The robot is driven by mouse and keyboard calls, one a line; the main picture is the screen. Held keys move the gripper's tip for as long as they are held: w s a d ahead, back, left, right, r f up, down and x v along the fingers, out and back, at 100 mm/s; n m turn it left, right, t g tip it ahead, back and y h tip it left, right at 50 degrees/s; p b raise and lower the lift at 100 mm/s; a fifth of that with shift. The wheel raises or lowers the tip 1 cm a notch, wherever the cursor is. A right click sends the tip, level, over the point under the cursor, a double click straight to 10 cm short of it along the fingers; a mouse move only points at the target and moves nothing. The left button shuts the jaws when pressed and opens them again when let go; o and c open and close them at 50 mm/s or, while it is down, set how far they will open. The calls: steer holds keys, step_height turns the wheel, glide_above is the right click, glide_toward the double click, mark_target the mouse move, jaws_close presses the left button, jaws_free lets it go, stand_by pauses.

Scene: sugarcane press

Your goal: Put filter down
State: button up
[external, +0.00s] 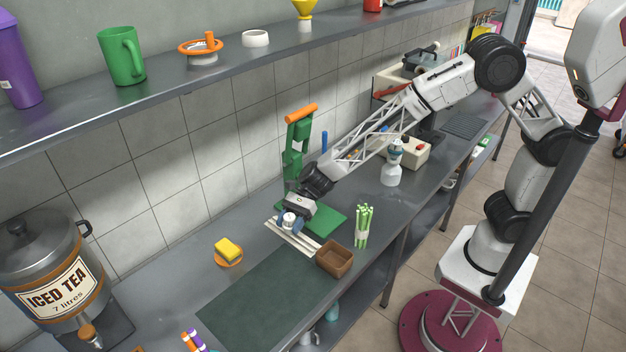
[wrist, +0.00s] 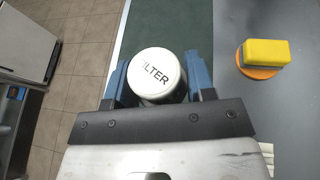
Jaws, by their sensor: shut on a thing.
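The filter (wrist: 158,74) is a white round piece with dark lettering on its top, partly readable as "ILTER". My gripper (wrist: 160,88) has its two blue fingers on either side of it and is shut on it. In the external view the filter (external: 289,217) shows as a small white piece at the end of my arm, above the white slats on the counter. Its underside is hidden, and I cannot tell whether it touches anything below.
A brown open box (external: 334,259) and a bundle of green stalks (external: 363,226) stand close by on the right. The green press (external: 297,150) is behind. A yellow sponge (external: 228,249) sits on an orange disc to the left. The dark green mat (external: 265,305) is clear.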

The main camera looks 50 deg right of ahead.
steer(key=s+a+f, duration=0.2)
steer(key=s+f, duration=0.1)
steer(key=s, duration=0.2)
steer(key=s+a+f+m+t, duration=0.1)
steer(key=s+a+f, duration=0.1)
steer(key=s+f, duration=0.2)
steer(key=s+a+f+m+t, duration=0.1)
steer(key=s+a+f, duration=0.2)
steer(key=s, duration=0.3)
steer(key=shift+s+f, duration=0.15)
steer(key=shift+f, duration=0.05)
steer(key=shift+s+a+f+t, duration=0.15)
steer(key=shift+s+f+t, duration=0.2)
steer(key=shift+s, duration=0.3)
glide_above(264, 320)
steer(key=shift+f, duration=0.85)
steer(key=shift+f, duration=1.7)
steer(key=shift+f, duration=0.2)
